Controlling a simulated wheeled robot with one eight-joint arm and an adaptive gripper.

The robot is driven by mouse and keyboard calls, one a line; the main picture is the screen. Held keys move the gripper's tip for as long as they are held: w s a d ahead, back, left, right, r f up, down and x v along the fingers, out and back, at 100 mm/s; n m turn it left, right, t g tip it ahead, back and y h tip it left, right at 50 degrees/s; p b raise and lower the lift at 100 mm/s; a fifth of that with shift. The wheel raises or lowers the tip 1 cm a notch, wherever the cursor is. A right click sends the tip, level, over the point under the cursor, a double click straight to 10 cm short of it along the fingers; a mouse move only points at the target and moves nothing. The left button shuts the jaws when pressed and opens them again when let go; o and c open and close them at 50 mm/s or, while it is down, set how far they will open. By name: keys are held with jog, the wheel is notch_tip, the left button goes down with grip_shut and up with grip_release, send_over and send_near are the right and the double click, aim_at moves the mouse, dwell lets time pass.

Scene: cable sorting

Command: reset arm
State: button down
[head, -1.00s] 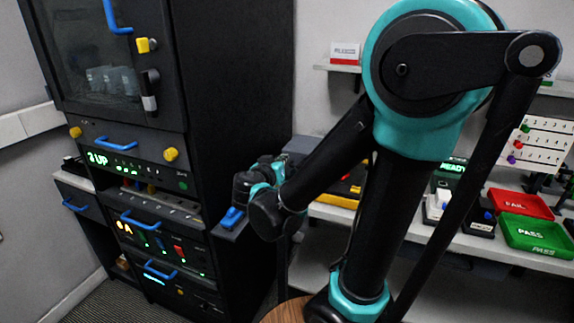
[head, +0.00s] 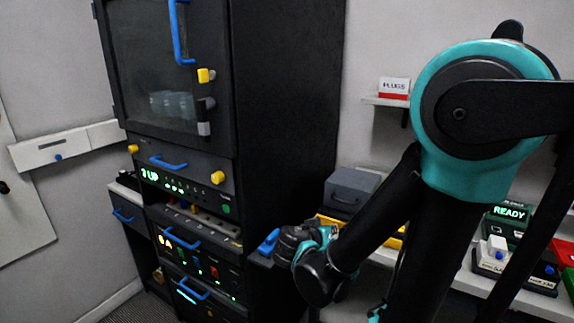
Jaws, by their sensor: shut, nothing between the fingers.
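My arm, black with teal joints, fills the right side of the head view. Its shoulder stands high at the right, and a lower link runs down to the wrist at the bottom middle. The wrist is in front of the dark rack cabinet's (head: 285,120) right edge. My gripper's fingers are not clearly visible; they are hidden behind or within the wrist, so I cannot make out the jaws.
The cabinet has a glass door with a blue handle (head: 181,32), yellow latches and lit panels. A grey box (head: 350,188) and a READY display (head: 509,212) stand on the bench at the right. A PLUGS box (head: 394,88) sits on a wall shelf.

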jog(key=s+d+f+n+g+y, duration=0.2)
jog(key=s+f+g+y, duration=0.4)
jog(key=s+f, duration=0.4)
jog(key=shift+s+d+n+y, duration=0.15)
jog(key=shift+s+n+y, duration=0.2)
jog(key=shift+n+y, duration=0.4)
dwell(0.9)
